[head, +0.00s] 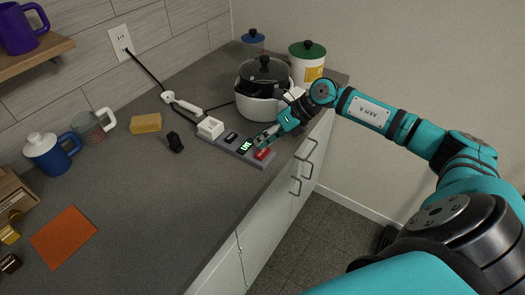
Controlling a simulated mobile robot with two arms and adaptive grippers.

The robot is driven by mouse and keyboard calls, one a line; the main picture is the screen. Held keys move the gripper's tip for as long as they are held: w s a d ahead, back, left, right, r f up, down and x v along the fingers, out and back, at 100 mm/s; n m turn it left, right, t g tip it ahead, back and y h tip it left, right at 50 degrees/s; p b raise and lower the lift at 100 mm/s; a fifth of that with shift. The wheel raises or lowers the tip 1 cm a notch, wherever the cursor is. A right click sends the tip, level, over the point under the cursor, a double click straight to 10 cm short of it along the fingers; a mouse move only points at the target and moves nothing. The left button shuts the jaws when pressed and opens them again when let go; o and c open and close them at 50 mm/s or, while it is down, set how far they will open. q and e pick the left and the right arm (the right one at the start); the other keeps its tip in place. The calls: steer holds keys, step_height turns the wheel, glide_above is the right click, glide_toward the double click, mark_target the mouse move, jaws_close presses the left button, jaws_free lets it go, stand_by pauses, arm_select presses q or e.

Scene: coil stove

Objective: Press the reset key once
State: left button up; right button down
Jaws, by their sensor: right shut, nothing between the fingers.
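A grey power strip (221,142) lies on the counter near its front edge. It carries a white plug (210,127), a dark key (231,137), a green-lit display (245,147) and a red key (263,154) at its right end. The lettering on the keys is too small to read, so I cannot tell for sure which is the reset key. My right gripper (259,142) is shut and empty, with its tips low over the strip between the lit display and the red key. I cannot tell whether they touch it. My left gripper is not in view.
A white pot with a dark lid (264,75) stands just behind the gripper, with a green-lidded canister (307,62) beside it. A black block (175,142) and a yellow sponge (146,123) lie left of the strip. Cabinet handles (303,165) stick out below the counter edge.

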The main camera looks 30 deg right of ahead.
steer(key=shift+r+p, duration=1.6)
steer(key=shift+r, duration=1)
